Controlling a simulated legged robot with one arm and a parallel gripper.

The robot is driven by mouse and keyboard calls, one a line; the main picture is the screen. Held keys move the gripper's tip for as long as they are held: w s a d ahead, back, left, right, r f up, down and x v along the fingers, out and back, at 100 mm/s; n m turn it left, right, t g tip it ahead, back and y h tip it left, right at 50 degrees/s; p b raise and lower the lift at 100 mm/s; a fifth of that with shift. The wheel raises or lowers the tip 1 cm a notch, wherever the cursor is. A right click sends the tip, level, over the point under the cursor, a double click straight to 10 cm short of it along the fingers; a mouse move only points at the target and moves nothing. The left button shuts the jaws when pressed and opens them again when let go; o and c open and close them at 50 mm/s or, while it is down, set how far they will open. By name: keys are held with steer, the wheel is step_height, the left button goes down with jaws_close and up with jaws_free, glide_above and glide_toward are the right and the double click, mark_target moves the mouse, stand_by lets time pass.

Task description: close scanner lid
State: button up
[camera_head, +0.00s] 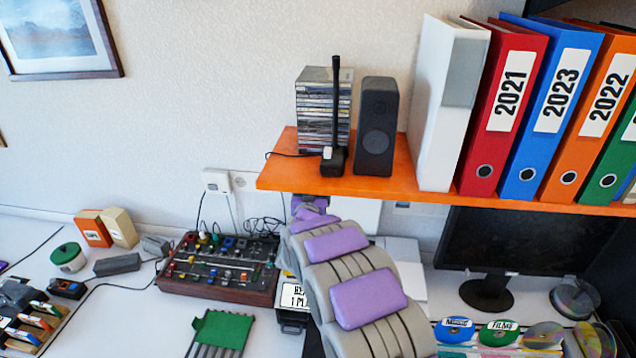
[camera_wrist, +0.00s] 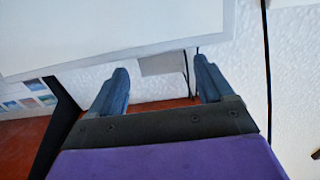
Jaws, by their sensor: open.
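The scanner (camera_head: 411,278) is a pale flat box on the desk, partly hidden behind my purple and grey arm. A white panel (camera_head: 362,217), which looks like its raised lid, stands upright under the orange shelf. In the wrist view a large white panel with a grey edge (camera_wrist: 120,35), likely the same lid, fills the upper left. My gripper (camera_wrist: 160,85) has two blue fingers spread apart with nothing between them. The fingertips are close to the panel's lower edge; I cannot tell whether they touch it. In the head view the gripper's fingers are not clear at the arm's far end.
The orange shelf (camera_head: 390,188) with binders, a speaker (camera_head: 377,125) and a disc stack hangs just above my arm's far end. A mixer (camera_head: 222,265) is left of the arm. A monitor (camera_head: 525,240) and disc holders are on the right.

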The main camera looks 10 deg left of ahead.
steer(key=w, duration=0.4)
steer(key=shift+f, duration=0.2)
steer(key=shift+w+d+r+b, duration=0.1)
steer(key=shift+w+d+b, duration=0.1)
steer(key=shift+d+b, duration=0.1)
steer(key=shift+a, duration=0.7)
steer(key=shift+c, duration=1.9)
steer(key=shift+d, duration=0.4)
steer(key=c, duration=0.4)
steer(key=shift+a, duration=0.15)
jaws_close()
steer(key=shift+s, duration=0.1)
